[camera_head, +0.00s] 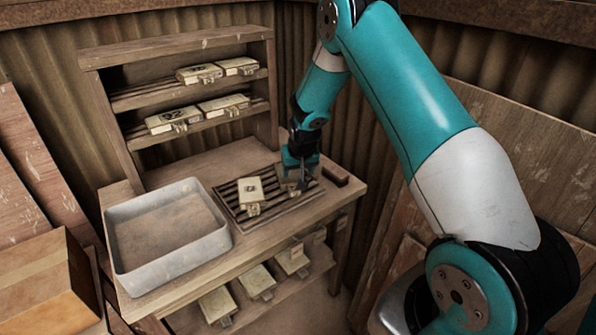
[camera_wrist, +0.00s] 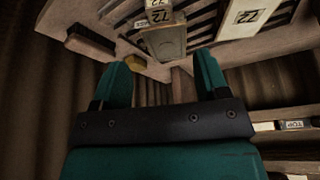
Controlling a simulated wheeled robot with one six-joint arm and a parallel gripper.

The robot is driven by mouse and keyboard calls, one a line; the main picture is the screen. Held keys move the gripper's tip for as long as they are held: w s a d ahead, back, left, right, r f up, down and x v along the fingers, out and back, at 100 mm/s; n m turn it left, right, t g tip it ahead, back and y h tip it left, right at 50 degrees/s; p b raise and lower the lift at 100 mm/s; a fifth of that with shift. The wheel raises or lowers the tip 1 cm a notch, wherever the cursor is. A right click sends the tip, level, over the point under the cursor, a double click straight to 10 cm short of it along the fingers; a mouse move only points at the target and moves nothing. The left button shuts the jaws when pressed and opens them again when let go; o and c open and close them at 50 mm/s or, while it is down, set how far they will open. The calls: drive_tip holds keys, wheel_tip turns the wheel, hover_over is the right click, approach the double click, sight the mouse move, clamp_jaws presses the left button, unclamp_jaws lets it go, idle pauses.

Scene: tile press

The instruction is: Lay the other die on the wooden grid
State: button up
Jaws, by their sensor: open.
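The wooden grid (camera_head: 228,205) lies on the bench, right of the metal tray. One pale die (camera_head: 250,190) marked 72 lies on its left part; it also shows in the wrist view (camera_wrist: 243,18). A second die (camera_wrist: 165,41) marked 72 is at the grid's right part, just beyond my fingertips; whether it rests fully on the slats I cannot tell. In the head view my gripper largely hides it. My gripper (camera_head: 301,184) points down over the grid's right part. In the wrist view its fingers (camera_wrist: 161,68) are apart with nothing clamped between them.
A grey metal tray (camera_head: 168,234) stands left on the bench. A rack (camera_head: 178,46) behind holds several dies, and more lie on the lower shelf (camera_head: 262,310). A dark brush (camera_wrist: 90,40) lies right of the grid, by the bench edge. A small yellow object (camera_wrist: 135,63) is near the left finger.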

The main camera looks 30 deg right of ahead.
drive_tip(key=s+a+r+n+g+y, duration=0.1)
drive_tip(key=s+a+r+n+y, duration=0.1)
drive_tip(key=s+a+r, duration=0.45)
drive_tip(key=s+a+r+n+y, duration=0.15)
drive_tip(key=s+a+r, duration=0.25)
drive_tip(key=a+r, duration=0.6)
drive_tip(key=s+a+r+n+g, duration=0.1)
drive_tip(key=s+a+r+n, duration=0.1)
drive_tip(key=s, duration=0.6)
drive_tip(key=s+a+r+n+g+y, duration=0.1)
drive_tip(key=s+a+r+n, duration=0.2)
drive_tip(key=s, duration=0.5)
drive_tip(key=s+a+r+n+g+y, duration=0.1)
drive_tip(key=s+a+r+n, duration=0.1)
drive_tip(key=s, duration=0.7)
drive_tip(key=shift+a+r+n+b, duration=0.35)
drive_tip(key=shift+a+r+b, duration=0.1)
drive_tip(key=shift+a, duration=0.9)
